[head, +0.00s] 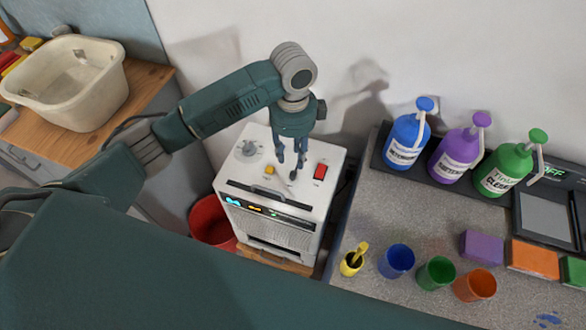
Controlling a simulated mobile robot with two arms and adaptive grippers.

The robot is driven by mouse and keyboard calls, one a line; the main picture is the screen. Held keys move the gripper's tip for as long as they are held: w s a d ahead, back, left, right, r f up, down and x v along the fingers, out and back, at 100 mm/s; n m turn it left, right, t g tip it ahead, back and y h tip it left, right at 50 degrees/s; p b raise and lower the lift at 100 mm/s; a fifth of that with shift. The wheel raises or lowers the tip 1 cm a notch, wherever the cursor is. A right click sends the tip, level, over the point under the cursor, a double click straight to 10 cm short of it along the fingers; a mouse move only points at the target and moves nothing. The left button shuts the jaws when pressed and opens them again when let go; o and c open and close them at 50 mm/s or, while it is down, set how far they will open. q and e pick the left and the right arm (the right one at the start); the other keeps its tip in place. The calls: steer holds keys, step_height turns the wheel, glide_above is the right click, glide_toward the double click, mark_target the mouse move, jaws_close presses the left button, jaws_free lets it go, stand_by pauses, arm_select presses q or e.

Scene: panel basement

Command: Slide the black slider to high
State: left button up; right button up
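The white control box (235,181) stands against the wall at the middle of the head view. A long black slider strip (268,196) runs along the front edge of its top, with a small curved grey piece near its middle. I cannot read any high or low marks or tell the slider's setting. My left gripper (286,172) points down over the box top, between a yellow button (269,170) and a red switch (320,172), behind the strip. Its two fingers are apart with nothing between them. My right gripper is not in view.
A grey knob (249,149) sits at the box's back left. A red bucket (209,222) stands left of the box. At right, a speckled counter (400,215) holds bottles, cups and sponges. A cream basin (90,105) sits on a wooden cabinet at left.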

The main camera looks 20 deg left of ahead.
mark_target(293, 173)
arm_select(q)
step_height(293, 173, down, 8)
steer(key=shift+f+p, duration=0.25)
steer(key=shift+p, duration=0.4)
jaws_close()
